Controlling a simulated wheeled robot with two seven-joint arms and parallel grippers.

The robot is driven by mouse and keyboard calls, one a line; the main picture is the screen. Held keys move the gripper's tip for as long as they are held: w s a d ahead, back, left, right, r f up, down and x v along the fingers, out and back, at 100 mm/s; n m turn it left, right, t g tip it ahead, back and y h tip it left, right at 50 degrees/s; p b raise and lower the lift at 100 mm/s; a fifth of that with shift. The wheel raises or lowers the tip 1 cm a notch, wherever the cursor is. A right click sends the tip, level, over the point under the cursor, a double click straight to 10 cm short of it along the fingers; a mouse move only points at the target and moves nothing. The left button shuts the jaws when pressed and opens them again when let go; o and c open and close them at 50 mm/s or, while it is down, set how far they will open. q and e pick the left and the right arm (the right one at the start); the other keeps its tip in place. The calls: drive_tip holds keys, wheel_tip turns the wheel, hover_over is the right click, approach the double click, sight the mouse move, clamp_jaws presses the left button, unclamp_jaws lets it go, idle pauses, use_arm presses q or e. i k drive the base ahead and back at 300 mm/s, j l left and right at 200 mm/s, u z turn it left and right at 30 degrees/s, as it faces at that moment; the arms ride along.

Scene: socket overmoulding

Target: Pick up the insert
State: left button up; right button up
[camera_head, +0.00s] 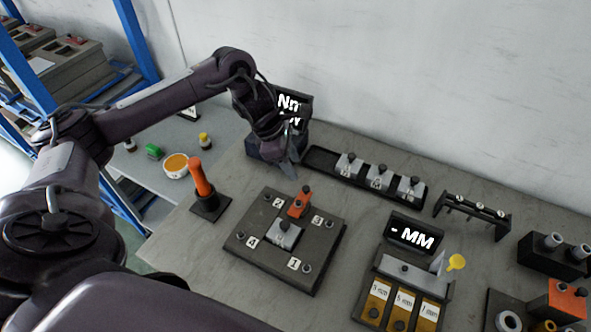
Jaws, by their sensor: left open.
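My left arm reaches in from the left, and its gripper (289,170) points down at the left end of a long black tray (321,155). The gripper is small and dark here, and nothing shows between its fingers. Three silver-grey blocks with dark knobs, which look like inserts, stand in the tray: a left one (348,166), a middle one (377,178) and a right one (410,189). The gripper is apart from them, to their left. A similar silver block (284,234) sits in the middle of a dark square plate (262,255). My right gripper is out of view.
An orange clamp (300,202) is on the plate; an orange-handled tool (202,182) stands to its left. A display (414,235) reads "- MM" above a box with labelled slots (401,275). A black rack (472,211) stands right. Another display (294,105) is behind my gripper.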

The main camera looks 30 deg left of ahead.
sight(283, 235)
drive_tip(key=k, duration=1.5)
